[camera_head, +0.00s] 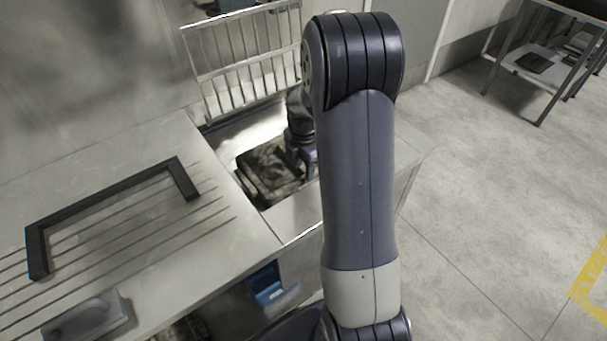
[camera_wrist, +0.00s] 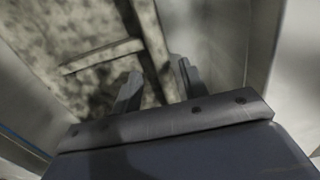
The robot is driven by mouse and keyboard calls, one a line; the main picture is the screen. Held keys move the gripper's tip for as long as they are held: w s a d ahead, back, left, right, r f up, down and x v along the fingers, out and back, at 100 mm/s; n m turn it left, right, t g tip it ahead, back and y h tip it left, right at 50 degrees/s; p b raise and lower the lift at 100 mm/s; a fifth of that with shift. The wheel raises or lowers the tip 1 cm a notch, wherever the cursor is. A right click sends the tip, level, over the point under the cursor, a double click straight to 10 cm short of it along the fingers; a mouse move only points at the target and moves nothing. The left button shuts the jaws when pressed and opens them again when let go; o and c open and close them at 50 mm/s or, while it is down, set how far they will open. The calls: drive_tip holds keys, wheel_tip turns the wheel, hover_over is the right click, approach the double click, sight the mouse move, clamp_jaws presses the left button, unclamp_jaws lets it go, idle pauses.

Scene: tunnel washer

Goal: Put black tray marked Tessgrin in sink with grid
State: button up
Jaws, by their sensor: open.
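The sink with grid (camera_head: 228,140) is a metal basin with an upright wire grid (camera_head: 245,62) behind it. A dark, mottled, rectangular tray-like thing (camera_head: 268,172) lies low in the basin; no Tessgrin marking is readable. In the wrist view its mottled surface (camera_wrist: 92,82) and pale bars show. My arm reaches down into the right side of the basin. In the wrist view my gripper (camera_wrist: 158,78) is open, its fingers apart on either side of a rim or edge (camera_wrist: 150,45). I cannot tell whether they touch it. My arm hides part of the sink.
A ribbed metal drainboard (camera_head: 120,225) lies left of the sink, with a black U-shaped frame (camera_head: 112,195) on it. A grey block-like fixture (camera_head: 88,316) is at its front. A shelf rack (camera_head: 540,60) stands far right.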

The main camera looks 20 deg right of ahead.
wheel_tip(320, 180, up, 7)
idle(0.3)
drive_tip(key=shift+c, duration=0.4)
idle(0.8)
